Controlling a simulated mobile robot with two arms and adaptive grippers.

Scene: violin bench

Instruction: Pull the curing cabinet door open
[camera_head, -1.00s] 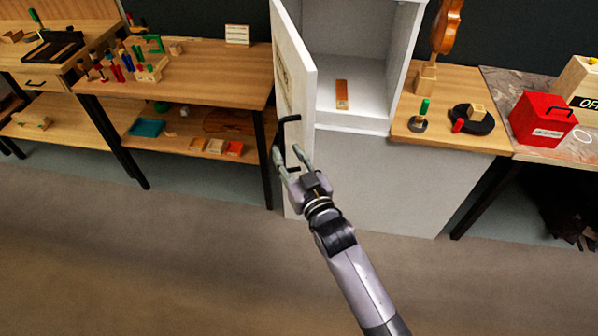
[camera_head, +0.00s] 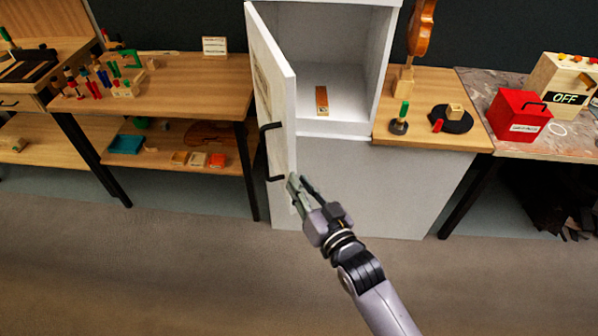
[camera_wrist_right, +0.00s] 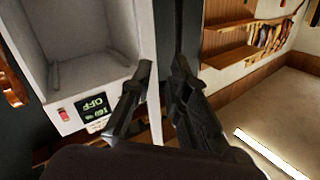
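The white cabinet (camera_head: 340,30) stands in the middle of the head view. Its door (camera_head: 289,110) stands swung out toward me, and the interior is exposed. The black bar handle (camera_head: 268,150) is on the door's outer face, to the left. My right gripper (camera_head: 300,181) is by the door's free edge, low and right of the handle, with its fingers apart and nothing seen between them. Whether a finger touches the door cannot be told. In the right wrist view the fingers (camera_wrist_right: 164,68) are spread before the cabinet interior (camera_wrist_right: 85,45). My left gripper is not in view.
A small orange-brown block (camera_head: 322,100) lies inside the cabinet. A wooden bench (camera_head: 185,90) with tools stands left. A wooden table (camera_head: 450,128) and a red box (camera_head: 519,116) are right. The floor in front is clear.

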